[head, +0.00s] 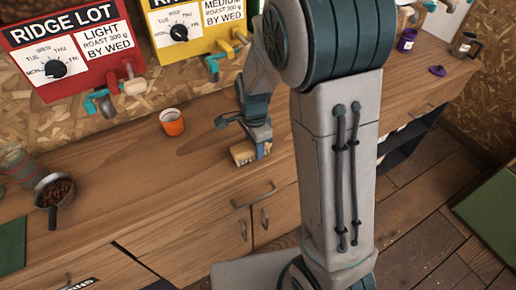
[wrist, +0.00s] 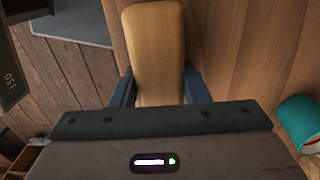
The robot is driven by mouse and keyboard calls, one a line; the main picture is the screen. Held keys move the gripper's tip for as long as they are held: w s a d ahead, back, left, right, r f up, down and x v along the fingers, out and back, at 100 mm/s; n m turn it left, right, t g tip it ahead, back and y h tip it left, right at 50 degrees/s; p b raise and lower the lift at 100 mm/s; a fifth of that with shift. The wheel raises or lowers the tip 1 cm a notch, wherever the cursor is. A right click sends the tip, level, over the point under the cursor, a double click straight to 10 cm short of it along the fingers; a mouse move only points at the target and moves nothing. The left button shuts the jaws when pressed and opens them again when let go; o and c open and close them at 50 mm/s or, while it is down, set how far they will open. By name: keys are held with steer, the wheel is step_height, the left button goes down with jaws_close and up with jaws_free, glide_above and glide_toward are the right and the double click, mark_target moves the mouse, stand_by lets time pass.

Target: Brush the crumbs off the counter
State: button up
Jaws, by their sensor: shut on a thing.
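My gripper (head: 252,142) is shut on a brush (head: 243,153) with a tan wooden body, low over the wooden counter (head: 150,185) near its front edge. I cannot tell if the brush touches the counter. In the wrist view the brush's wooden back (wrist: 155,50) sits between the two dark blue fingers (wrist: 158,90); its bristles are hidden there. I cannot make out any crumbs in either view. My arm hides part of the counter to the right.
An orange cup (head: 172,122) stands on the counter left of my gripper. A pan of beans (head: 54,191) and a glass jar (head: 17,164) are at the far left. Red (head: 70,45) and yellow (head: 195,25) dispensers line the back. A purple lid (head: 438,71) lies far right.

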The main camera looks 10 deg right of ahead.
steer(key=shift+w+a+f, duration=0.1)
steer(key=shift+w+a, duration=0.2)
steer(key=shift+w, duration=0.65)
steer(key=shift+w+a, duration=0.3)
steer(key=shift+w, duration=0.65)
steer(key=shift+s+a+p, duration=0.25)
steer(key=shift+a+p, duration=0.1)
steer(key=shift+a, duration=0.4)
steer(key=shift+s+d+f, duration=0.1)
steer(key=shift+s+d, duration=0.1)
steer(key=shift+s, duration=0.45)
steer(key=shift+s+d+r, duration=0.1)
steer(key=shift+s+d, duration=0.1)
steer(key=shift+s, duration=0.45)
steer(key=shift+s+d+f, duration=0.1)
steer(key=shift+s+d, duration=0.1)
steer(key=shift+s, duration=0.45)
steer(key=shift+s+d, duration=0.3)
steer(key=shift+s, duration=0.6)
steer(key=shift+s+d, duration=0.25)
steer(key=shift+s, duration=0.6)
step_height(320, 180, up, 6)
steer(key=p, duration=0.5)
steer(key=shift+w, duration=0.15)
